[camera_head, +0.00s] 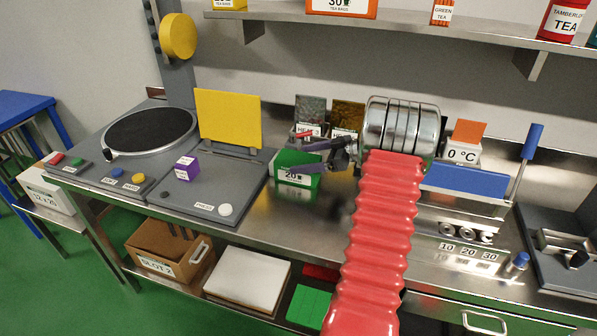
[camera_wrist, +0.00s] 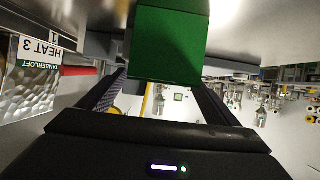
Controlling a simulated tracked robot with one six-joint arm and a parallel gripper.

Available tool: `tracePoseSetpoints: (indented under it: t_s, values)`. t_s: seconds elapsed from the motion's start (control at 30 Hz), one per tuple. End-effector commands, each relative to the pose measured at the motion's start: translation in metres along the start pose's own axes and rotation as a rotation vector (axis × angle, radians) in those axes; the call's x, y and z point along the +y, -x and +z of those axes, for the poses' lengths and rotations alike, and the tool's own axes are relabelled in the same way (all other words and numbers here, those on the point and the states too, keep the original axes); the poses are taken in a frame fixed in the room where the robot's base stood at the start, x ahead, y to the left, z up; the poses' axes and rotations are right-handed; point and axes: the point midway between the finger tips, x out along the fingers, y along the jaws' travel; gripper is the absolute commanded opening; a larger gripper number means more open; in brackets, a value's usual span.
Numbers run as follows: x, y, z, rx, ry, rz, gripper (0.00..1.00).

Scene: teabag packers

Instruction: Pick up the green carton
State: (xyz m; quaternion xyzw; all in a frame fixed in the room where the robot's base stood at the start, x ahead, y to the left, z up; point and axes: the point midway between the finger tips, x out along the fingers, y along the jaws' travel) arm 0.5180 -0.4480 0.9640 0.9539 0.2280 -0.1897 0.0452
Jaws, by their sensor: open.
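The green carton (camera_head: 290,158) stands upright on the steel bench, with a white label reading 20 low on its front. My gripper (camera_head: 304,158) reaches in from the right, its dark fingers crossing in front of the carton. In the wrist view the carton (camera_wrist: 168,45) fills the top middle, and my gripper (camera_wrist: 165,80) has one finger towards each side of it. The jaws are open. I cannot tell whether either finger touches the carton.
Foil packs stand behind the carton; one labelled HEAT 3 (camera_wrist: 30,85) is close at left in the wrist view. A grey panel with a purple cube (camera_head: 187,168) and an upright yellow plate (camera_head: 229,117) lie left. A blue block (camera_head: 465,181) is right.

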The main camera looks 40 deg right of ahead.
Motion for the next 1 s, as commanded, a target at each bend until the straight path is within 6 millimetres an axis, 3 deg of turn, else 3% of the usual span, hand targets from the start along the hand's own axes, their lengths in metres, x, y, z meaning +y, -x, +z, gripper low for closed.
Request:
tracePoseSetpoints:
  t_s: [0.23, 0.8, 1.0]
  values:
    - [-0.001, -0.027, 0.000, 0.000, 0.000, -0.001, 0.84]
    - [-0.001, -0.029, 0.002, -0.002, -0.002, -0.001, 0.84]
    - [-0.001, -0.029, 0.003, -0.002, -0.003, -0.002, 0.70]
